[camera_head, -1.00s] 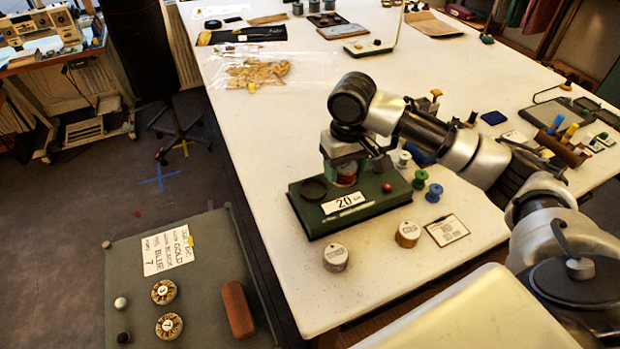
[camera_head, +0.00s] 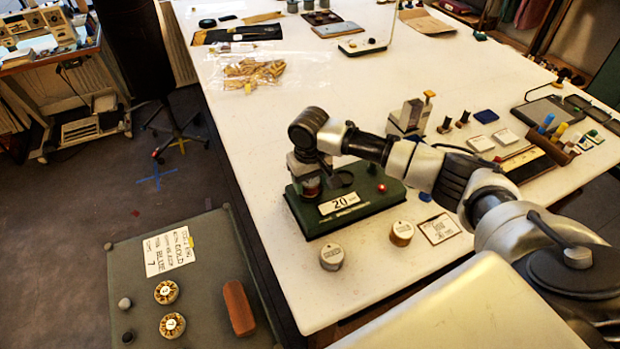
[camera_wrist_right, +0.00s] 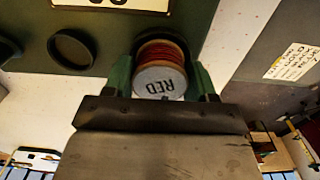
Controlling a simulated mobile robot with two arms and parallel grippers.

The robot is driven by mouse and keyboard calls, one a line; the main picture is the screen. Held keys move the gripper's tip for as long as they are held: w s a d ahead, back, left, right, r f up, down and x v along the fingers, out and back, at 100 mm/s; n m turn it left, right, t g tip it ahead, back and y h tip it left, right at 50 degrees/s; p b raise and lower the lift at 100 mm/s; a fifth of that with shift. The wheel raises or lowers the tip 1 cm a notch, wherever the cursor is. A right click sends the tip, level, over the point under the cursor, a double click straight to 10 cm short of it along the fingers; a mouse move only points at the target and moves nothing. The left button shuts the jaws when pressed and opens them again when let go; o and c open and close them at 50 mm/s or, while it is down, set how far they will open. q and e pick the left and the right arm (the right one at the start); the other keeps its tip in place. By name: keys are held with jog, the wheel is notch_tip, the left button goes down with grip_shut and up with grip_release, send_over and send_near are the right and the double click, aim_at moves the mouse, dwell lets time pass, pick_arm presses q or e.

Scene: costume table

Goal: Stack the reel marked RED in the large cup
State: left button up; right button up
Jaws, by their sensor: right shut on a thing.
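The reel marked RED (camera_wrist_right: 160,78) is held between the green fingers of my right gripper (camera_wrist_right: 163,82), its lettered face toward the wrist camera. In the head view the gripper (camera_head: 310,188) is low over the left end of the green stand (camera_head: 345,212), with the reel's red side just showing. One dark round cup (camera_wrist_right: 72,48) on the stand is empty, and it also shows right of the gripper in the head view (camera_head: 341,178). A dark round rim shows behind the reel at the other cup position. I cannot tell whether the reel is inside it.
Two reels (camera_head: 332,257) (camera_head: 402,233) and a printed card (camera_head: 439,228) lie in front of the stand. The stand carries a "20" label (camera_head: 344,203) and a red knob (camera_head: 381,188). My right arm crosses the table behind. The left front table edge is clear.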

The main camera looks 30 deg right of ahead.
jog(key=shift+f, duration=0.1)
jog(key=shift+f, duration=0.15)
jog(key=o, duration=0.9)
jog(key=shift+o, duration=0.2)
notch_tip(320, 180, up, 13)
jog(key=b, duration=0.2)
jog(key=shift+f, duration=0.2)
jog(key=shift+s+f, duration=0.1)
